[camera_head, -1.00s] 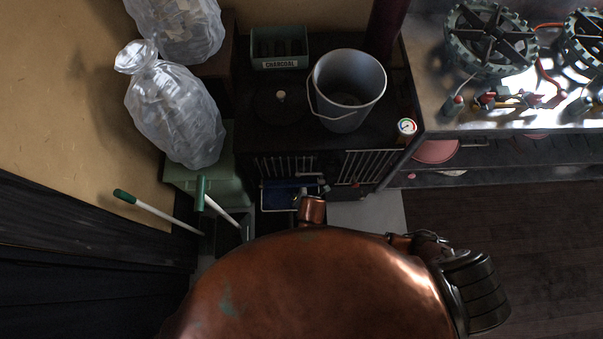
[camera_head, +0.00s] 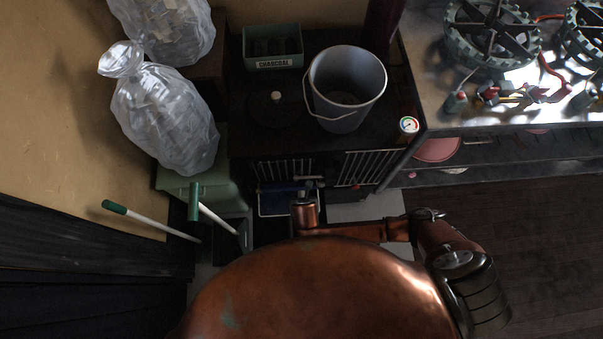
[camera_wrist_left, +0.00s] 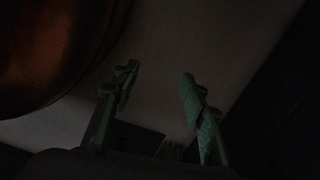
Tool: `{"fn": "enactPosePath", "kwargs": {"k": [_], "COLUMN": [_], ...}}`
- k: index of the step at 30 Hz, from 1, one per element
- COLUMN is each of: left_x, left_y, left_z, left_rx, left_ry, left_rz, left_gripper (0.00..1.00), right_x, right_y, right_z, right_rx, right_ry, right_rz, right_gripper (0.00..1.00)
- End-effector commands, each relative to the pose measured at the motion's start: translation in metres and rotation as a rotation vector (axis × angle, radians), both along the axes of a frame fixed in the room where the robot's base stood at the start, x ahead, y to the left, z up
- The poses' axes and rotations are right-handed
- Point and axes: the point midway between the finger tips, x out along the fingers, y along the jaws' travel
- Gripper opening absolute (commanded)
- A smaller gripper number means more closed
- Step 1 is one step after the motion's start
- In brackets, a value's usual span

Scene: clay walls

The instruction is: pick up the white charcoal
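A green box labelled CHARCOAL (camera_head: 273,63) stands at the back of the black stove top, left of the grey bucket. Dark pieces lie inside it, too dim to tell apart, and I cannot make out a clearly white piece of charcoal. In the left wrist view my left gripper (camera_wrist_left: 160,95) has its two green-padded fingers apart with nothing between them. It does not show in the head view. A copper arm link of mine crosses the lower middle of the head view, but no right gripper fingers show.
A grey bucket (camera_head: 345,88) stands on the black stove top (camera_head: 240,120), beside a round lid with a pale knob (camera_head: 276,96). Clear bags (camera_head: 165,118) are at left, with green-handled tools (camera_head: 150,220) below. A metal counter (camera_head: 432,75) with burners is at right. Dark floor (camera_head: 540,240) is open below it.

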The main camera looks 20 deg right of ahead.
Motion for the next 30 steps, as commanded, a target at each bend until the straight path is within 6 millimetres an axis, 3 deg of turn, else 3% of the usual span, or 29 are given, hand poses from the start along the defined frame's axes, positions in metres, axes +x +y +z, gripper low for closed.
{"fn": "enactPosePath", "kwargs": {"k": [6, 15, 24, 30], "left_x": [0.020, 0.035, 0.037, 0.037], "left_y": [-0.005, -0.014, -0.015, -0.015], "left_z": [0.022, 0.051, 0.054, 0.057], "left_rx": [-0.006, -0.016, -0.017, -0.017], "left_ry": [-0.002, -0.001, -0.002, -0.002], "left_rz": [0.006, 0.005, 0.004, 0.005], "left_gripper": [0.40, 0.40, 0.40, 0.40], "right_x": [0.008, 0.017, 0.017, 0.017], "right_y": [-0.002, -0.003, -0.003, -0.004], "right_z": [-0.026, -0.041, -0.040, -0.040], "right_rx": [0.000, 0.002, 0.001, 0.001], "right_ry": [0.004, 0.002, 0.001, 0.001], "right_rz": [0.000, -0.001, -0.001, -0.001], "right_gripper": [0.44, 0.44, 0.43, 0.29]}}
